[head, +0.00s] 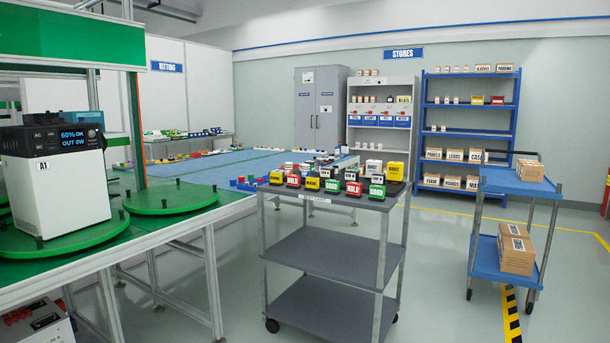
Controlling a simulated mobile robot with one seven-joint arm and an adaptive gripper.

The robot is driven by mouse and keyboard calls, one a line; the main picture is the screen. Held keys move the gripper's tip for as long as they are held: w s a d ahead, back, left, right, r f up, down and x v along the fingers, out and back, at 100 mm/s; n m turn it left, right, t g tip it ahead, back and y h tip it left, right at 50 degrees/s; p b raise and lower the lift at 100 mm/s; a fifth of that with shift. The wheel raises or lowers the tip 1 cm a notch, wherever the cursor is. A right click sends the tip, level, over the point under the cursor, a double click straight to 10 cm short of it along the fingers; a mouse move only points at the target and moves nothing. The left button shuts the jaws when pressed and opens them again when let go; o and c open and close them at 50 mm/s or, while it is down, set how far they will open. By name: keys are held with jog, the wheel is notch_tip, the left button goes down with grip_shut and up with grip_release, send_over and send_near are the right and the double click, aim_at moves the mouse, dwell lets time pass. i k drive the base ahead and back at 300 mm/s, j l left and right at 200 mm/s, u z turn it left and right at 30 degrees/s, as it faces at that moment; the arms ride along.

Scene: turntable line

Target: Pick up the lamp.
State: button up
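I cannot make out a lamp for certain in the head view. The grey test cart (330,258) in the middle carries several small blocks on its top shelf, with red, green, yellow and black faces. Among them are a red block marked HOLD (354,188), a green block marked GOOD (377,192) and a yellow-faced block (395,171). Small pale items stand behind them, too small to identify. My gripper is not in view.
A white A1 unit (53,185) stands on a green turntable (62,238) at left, beside an empty green turntable (170,197). A blue trolley (511,182) holds boxes at right. Storage shelves line the back wall. Floor is clear between cart and trolley.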

aim_at(305, 173)
jog(key=i+j, duration=0.2)
jog(key=i, duration=0.3)
jog(key=i+j, duration=0.2)
jog(key=i, duration=0.25)
jog(key=i+j, duration=0.2)
jog(key=i, duration=0.3)
jog(key=i+j, duration=0.15)
jog(key=i, duration=0.3)
jog(key=i+j, duration=0.2)
jog(key=i, duration=0.3)
jog(key=i+j, duration=0.2)
jog(key=i, duration=0.3)
jog(key=i+j, duration=0.2)
jog(key=i, duration=1.05)
